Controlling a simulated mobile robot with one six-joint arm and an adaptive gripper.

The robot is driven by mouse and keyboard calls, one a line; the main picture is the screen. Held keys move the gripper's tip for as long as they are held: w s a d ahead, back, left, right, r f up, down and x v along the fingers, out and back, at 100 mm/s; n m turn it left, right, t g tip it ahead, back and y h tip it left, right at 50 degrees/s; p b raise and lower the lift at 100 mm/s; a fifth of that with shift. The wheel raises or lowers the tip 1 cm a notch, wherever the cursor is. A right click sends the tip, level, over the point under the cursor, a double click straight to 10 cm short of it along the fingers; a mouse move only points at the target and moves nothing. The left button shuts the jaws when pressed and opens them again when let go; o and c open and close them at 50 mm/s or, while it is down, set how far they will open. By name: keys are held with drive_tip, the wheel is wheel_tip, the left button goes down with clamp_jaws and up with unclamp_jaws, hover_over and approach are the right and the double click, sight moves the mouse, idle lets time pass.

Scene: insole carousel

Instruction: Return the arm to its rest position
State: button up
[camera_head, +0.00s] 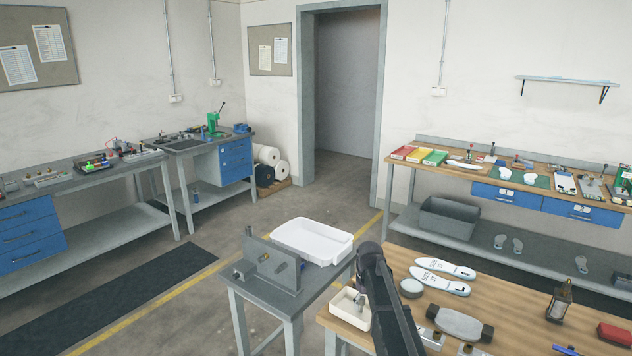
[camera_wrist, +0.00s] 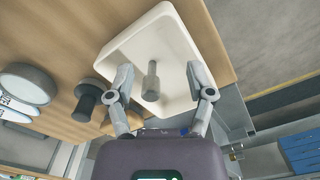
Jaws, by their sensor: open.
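My gripper (camera_wrist: 160,76) shows in the wrist view with its two fingers spread wide and nothing between them. Past the fingers is a small white bin (camera_wrist: 183,38) with a grey cylindrical piece (camera_wrist: 152,82) in it; I cannot tell how far the fingers are from the bin. In the head view my dark arm (camera_head: 386,300) rises over the left part of the wooden bench, right of the white bin (camera_head: 343,315). The gripper's fingers cannot be made out there.
The wooden bench (camera_head: 520,285) holds white insoles (camera_head: 440,281), a round tin (camera_head: 411,287), a roller-ended piece (camera_head: 460,324) and a lantern (camera_head: 560,300). A grey stand (camera_head: 262,297) with a white tray (camera_head: 312,240) is at left. Open floor lies beyond, towards the doorway.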

drive_tip(key=s+d+m, duration=0.1)
drive_tip(key=s+m, duration=0.3)
drive_tip(key=s, duration=2.1)
